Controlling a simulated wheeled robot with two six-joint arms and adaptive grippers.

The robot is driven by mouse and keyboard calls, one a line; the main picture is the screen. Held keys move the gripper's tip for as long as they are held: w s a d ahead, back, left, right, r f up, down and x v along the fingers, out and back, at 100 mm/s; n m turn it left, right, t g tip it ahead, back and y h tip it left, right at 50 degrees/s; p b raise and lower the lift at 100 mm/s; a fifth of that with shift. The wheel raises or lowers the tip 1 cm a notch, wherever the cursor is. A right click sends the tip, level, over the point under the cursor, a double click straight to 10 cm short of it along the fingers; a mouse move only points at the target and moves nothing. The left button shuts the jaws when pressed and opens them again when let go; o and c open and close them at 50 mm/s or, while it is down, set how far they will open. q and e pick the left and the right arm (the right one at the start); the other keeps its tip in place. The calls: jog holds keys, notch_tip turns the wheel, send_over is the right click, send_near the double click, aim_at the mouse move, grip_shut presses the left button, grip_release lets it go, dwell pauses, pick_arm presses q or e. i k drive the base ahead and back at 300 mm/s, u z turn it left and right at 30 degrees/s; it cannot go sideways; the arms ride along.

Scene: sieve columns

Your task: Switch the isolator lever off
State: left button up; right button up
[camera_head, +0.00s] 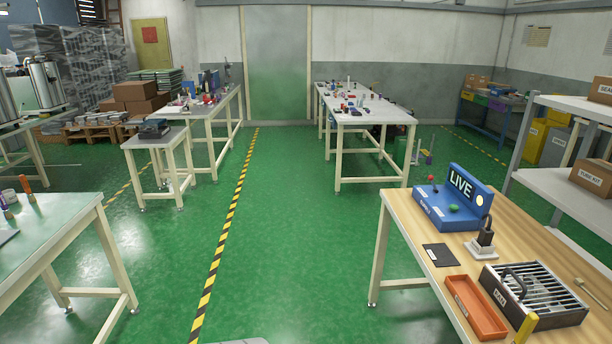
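A blue box (444,214) stands on the wooden-topped table at the right. Its back panel reads "LIVE" (461,184) in white, beside a pale round lamp (480,201). A red knob (434,188) and a green button (454,208) show on its sloped front. A black upright piece (486,232) on a white base (481,249) stands at its right front corner. I cannot tell for sure which of these is the isolator lever, nor its exact position. Neither of my grippers is in view.
The wooden table (545,248) also holds a black plate (440,255), an orange tray (476,308) and a slatted metal box (534,291). Shelves (575,187) stand close on the right. The green floor (290,240) left of the table is clear, with a striped line (222,235).

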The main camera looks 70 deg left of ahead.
aim_at(430, 178)
jog(key=z, duration=0.4)
jog(key=k, duration=0.25)
jog(key=u, duration=1.7)
jog(key=i, duration=0.35)
jog(key=u, duration=0.05)
